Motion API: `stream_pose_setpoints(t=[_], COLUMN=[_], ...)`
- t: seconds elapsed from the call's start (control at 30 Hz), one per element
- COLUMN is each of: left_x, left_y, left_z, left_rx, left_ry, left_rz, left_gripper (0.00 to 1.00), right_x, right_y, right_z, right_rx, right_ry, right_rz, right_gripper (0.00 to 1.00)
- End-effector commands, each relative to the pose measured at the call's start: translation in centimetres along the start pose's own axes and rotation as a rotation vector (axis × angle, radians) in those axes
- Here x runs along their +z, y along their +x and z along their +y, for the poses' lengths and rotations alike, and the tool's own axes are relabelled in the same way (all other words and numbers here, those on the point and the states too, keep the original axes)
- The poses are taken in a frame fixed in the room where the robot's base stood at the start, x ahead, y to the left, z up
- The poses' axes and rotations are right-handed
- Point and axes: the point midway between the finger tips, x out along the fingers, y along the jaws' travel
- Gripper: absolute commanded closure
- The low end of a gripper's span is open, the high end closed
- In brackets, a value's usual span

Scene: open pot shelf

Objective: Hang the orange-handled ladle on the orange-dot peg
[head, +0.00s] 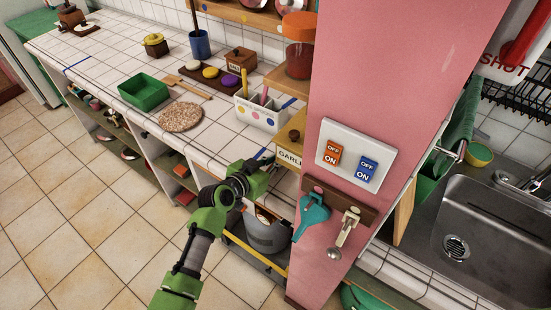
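My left gripper (264,172) is at the counter's front edge, beside the yellow GARLIC box (289,156). Its fingers are small and dark here, and I cannot tell if they are open or hold anything. My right gripper is not in view. I cannot make out an orange-handled ladle. A ladle with a pale handle (348,229) hangs from a brown rail (330,194) on the pink pillar, beside a teal utensil (313,214). A wooden rail with coloured dots (238,10) runs along the top edge; I cannot single out an orange-dot peg.
A grey pot (268,236) sits below. The pink pillar (400,90) separates the counter from the sink (490,235). Floor at left is clear.

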Motion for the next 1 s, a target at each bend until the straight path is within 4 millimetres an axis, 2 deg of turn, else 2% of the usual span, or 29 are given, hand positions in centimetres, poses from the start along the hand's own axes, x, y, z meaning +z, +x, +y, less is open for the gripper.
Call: stream_pose_setpoints(t=[0.37, 0.4, 0.47, 0.9, 1.0], left_x=[0.53, 0.52, 0.46, 0.59, 0.71], left_y=[0.19, 0.17, 0.14, 0.22, -0.75], left_z=[-0.03, -0.01, -0.02, 0.01, -0.07], left_rx=[0.0, 0.0, 0.0, 0.0, -0.001], left_ry=[0.0, 0.0, 0.0, -0.005, 0.0], left_rz=[0.001, 0.0, 0.0, 0.001, 0.0], left_gripper=[1.0, 0.85, 0.73, 0.73, 0.73], right_x=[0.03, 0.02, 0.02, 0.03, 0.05], right_y=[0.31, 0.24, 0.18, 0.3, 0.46], right_z=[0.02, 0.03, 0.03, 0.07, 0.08], right_rx=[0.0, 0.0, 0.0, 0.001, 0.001], right_ry=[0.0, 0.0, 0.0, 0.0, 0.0], right_rz=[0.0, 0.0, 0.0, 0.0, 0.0], right_gripper=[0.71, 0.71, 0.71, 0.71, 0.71])
